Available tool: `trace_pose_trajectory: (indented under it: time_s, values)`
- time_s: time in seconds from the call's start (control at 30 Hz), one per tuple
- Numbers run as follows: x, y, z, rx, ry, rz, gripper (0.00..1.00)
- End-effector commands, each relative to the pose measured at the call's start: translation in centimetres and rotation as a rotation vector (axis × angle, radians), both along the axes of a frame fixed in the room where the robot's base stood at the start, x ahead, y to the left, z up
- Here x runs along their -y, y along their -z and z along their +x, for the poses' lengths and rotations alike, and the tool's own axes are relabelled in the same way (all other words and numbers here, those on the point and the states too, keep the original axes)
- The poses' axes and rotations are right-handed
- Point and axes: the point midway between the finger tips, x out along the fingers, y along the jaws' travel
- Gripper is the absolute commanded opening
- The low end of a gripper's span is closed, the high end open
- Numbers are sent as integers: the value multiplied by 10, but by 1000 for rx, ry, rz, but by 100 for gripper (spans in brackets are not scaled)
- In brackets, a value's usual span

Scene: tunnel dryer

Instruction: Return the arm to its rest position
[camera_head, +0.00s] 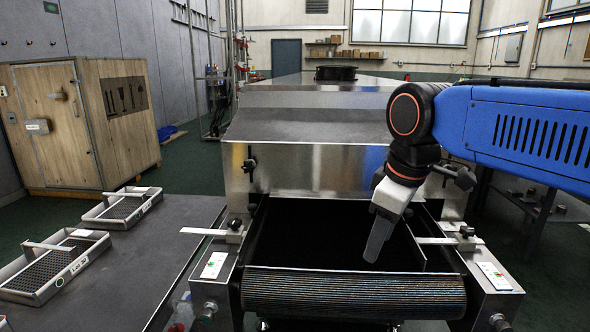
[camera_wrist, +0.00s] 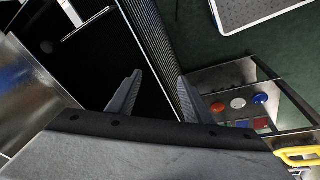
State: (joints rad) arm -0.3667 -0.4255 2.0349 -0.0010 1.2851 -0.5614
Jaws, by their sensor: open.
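My blue arm reaches in from the right in the head view. My gripper (camera_head: 378,245) points down above the black conveyor belt (camera_head: 310,235) at the mouth of the tunnel dryer (camera_head: 300,160). In the wrist view the two fingers of my gripper (camera_wrist: 158,97) stand apart with nothing between them. The belt and its front roller (camera_wrist: 150,40) lie beyond the fingers. Nothing is seen on the visible part of the belt.
Two wire-mesh trays (camera_head: 50,287) (camera_head: 98,218) with handles lie on the dark side table (camera_head: 135,260) at left. Metal guide brackets (camera_head: 210,232) flank the belt. A wooden crate (camera_head: 125,130) stands further left. A panel with coloured buttons (camera_wrist: 237,103) shows in the wrist view.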

Motion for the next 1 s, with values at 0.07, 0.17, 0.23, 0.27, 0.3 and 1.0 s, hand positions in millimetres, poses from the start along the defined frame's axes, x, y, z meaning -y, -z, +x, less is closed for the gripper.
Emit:
trace_pose_trajectory:
  time_s: [0.07, 0.17, 0.23, 0.27, 0.3, 1.0]
  values:
    - [26, 20, -15, 16, 130, 26, 46]
    - [53, 47, -34, 37, 292, 62, 46]
    - [71, 66, -48, 53, 406, 88, 46]
    - [77, 75, -54, 59, 453, 99, 46]
    - [86, 86, -62, 69, 517, 113, 46]
    - [127, 161, -112, 130, 896, 214, 46]
